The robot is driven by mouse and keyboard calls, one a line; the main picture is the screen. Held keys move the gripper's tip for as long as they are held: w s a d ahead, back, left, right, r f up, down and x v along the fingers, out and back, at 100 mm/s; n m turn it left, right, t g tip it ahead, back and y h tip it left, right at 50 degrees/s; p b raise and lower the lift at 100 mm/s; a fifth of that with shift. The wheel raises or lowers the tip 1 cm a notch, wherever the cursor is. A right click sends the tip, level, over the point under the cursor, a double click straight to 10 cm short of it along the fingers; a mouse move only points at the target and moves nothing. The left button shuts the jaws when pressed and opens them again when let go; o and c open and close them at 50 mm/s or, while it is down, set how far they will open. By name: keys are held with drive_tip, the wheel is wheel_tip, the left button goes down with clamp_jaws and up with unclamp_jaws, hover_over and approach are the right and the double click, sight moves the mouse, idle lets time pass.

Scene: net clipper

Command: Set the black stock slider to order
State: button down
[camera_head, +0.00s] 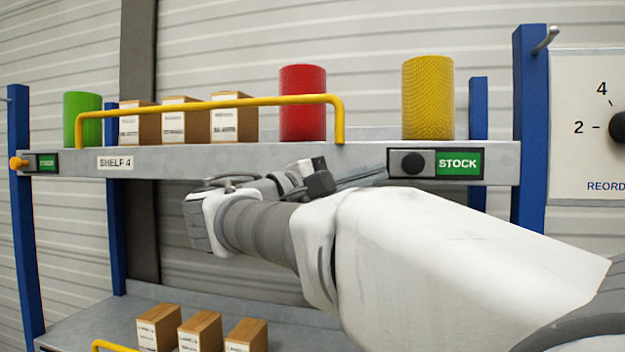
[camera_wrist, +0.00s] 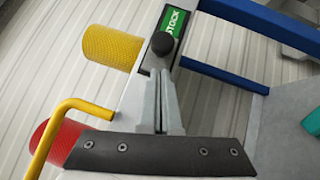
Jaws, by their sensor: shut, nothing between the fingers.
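The black stock slider (camera_head: 413,163) is a round black knob on a panel at the right of the shelf's front edge. It sits at the panel's left, and the green STOCK label (camera_head: 459,164) shows to its right. The slider also shows in the wrist view (camera_wrist: 163,44), beside the green label (camera_wrist: 173,20). My gripper (camera_head: 383,176) points right along the shelf front, its tips just left of the slider's panel. In the wrist view the fingers (camera_wrist: 159,73) are together and empty, with the tips close to the knob. Whether they touch it I cannot tell.
A yellow rail (camera_head: 210,105) runs along the shelf front. A red cylinder (camera_head: 303,103), yellow cylinder (camera_head: 428,98), green cylinder (camera_head: 82,118) and boxes stand on it. An orange knob (camera_head: 18,163) is at the far left. A dial board (camera_head: 590,130) is at right.

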sight(433, 174)
drive_tip(key=shift+s+d+r, duration=0.15)
drive_tip(key=shift+d, duration=0.25)
drive_tip(key=shift+s+d+r, duration=0.1)
drive_tip(key=shift+s+d, duration=0.05)
drive_tip(key=shift+d, duration=0.25)
drive_tip(key=d+b, duration=0.1)
drive_tip(key=d, duration=0.1)
drive_tip(key=s+d+b, duration=0.1)
drive_tip(key=d, duration=0.1)
drive_tip(key=s+d+b, duration=0.1)
drive_tip(key=d, duration=0.1)
drive_tip(key=shift+s+d+f, duration=0.15)
drive_tip(key=shift+d, duration=0.4)
